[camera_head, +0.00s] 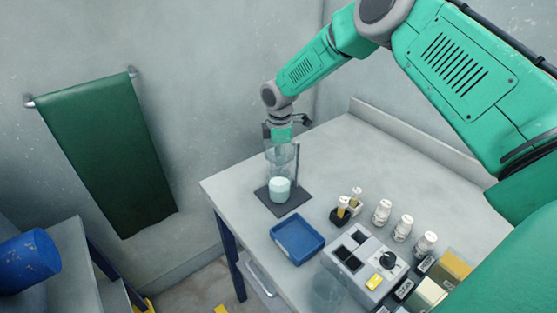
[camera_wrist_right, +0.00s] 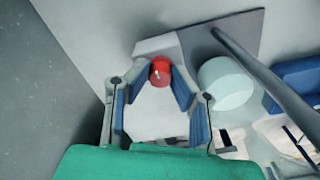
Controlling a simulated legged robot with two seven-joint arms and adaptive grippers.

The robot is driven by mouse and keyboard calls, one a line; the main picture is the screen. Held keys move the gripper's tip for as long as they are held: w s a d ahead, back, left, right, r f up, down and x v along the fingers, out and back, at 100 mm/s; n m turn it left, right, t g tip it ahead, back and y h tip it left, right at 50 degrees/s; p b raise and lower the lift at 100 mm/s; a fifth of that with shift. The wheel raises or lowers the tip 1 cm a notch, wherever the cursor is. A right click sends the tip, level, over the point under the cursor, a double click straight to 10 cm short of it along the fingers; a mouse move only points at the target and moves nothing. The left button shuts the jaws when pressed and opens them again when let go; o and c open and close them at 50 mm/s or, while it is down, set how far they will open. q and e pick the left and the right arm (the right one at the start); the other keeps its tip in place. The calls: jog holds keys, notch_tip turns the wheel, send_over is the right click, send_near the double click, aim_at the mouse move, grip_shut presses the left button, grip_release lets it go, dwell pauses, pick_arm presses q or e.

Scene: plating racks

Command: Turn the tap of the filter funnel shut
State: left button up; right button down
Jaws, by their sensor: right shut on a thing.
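The filter funnel (camera_head: 283,157) is a clear glass vessel held on a stand at the far-left part of the bench. A beaker (camera_head: 280,190) with pale contents stands below it on the dark stand base (camera_head: 293,203). My right gripper (camera_head: 278,134) is at the funnel, partly hidden by it. In the right wrist view, my right gripper (camera_wrist_right: 160,76) is shut on the red tap (camera_wrist_right: 160,69), which sits between its fingertips. The beaker (camera_wrist_right: 228,86) also shows there, right of the fingers. My left gripper is not in view.
A blue tray (camera_head: 297,239) lies in front of the stand. A grey device with a dial (camera_head: 363,262) and several white-capped bottles (camera_head: 402,229) stand to the right. The back of the bench (camera_head: 365,160) is clear.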

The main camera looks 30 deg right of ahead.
jog(key=n, duration=0.4)
jog(key=shift+s+d+f+n+b, duration=0.1)
jog(key=shift+s+f+n+b, duration=0.1)
jog(key=shift+n+b, duration=0.15)
jog(key=shift+w+n, duration=0.1)
jog(key=shift+n, duration=1.85)
jog(key=shift+r, duration=0.1)
jog(key=c, duration=1.4)
grip_release()
jog(key=shift+w, duration=0.1)
jog(key=shift+w+d, duration=0.1)
notch_tip(320, 180, up, 12)
jog(key=shift+w+d+f, duration=0.1)
jog(key=shift+f, duration=0.05)
